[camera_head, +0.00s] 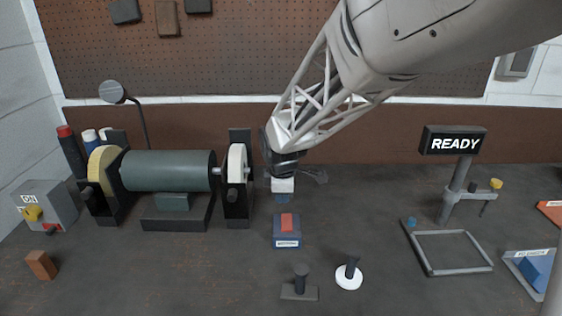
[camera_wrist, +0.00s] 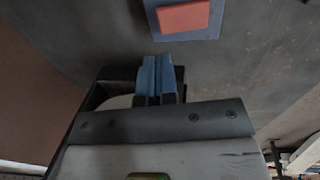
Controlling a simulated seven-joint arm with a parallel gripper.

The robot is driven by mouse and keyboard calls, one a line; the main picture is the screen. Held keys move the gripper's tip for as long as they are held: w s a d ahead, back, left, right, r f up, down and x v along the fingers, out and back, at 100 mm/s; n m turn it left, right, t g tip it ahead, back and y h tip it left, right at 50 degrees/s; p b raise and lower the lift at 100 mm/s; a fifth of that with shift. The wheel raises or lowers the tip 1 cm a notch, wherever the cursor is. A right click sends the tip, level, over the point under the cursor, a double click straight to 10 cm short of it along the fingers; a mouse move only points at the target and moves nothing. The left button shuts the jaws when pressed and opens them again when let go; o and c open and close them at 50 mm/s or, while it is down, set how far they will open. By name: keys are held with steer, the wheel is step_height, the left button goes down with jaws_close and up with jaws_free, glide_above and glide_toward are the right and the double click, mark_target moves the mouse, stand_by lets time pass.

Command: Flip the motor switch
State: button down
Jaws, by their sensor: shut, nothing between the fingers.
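A grey box (camera_head: 57,203) marked ON, with a yellow knob (camera_head: 32,213), stands at the far left.
A bench grinder (camera_head: 168,170) with two wheels stands left of my gripper. A READY sign (camera_head: 454,141) and a grey square frame (camera_head: 450,252) are at right. A black peg on a base (camera_head: 300,285) and a white disc with a peg (camera_head: 349,278) are in front.

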mark_target(282, 215)
steer(key=shift+w+f, duration=0.25)
steer(key=shift+f, duration=1.1)
steer(key=shift+w+f, duration=0.2)
steer(key=shift+f, duration=1.1)
steer(key=shift+w+f, duration=0.1)
steer(key=shift+w+f+g, duration=0.15)
steer(key=shift+f+g, duration=0.25)
steer(key=shift+g, duration=0.2)
steer(key=shift+w+f+g, duration=0.15)
steer(key=shift+f+g, duration=0.15)
steer(key=shift+g, duration=0.5)
steer(key=shift+f, duration=0.6)
steer(key=shift+r, duration=0.25)
steer(key=shift+w+r, duration=0.1)
steer(key=shift+r, duration=0.75)
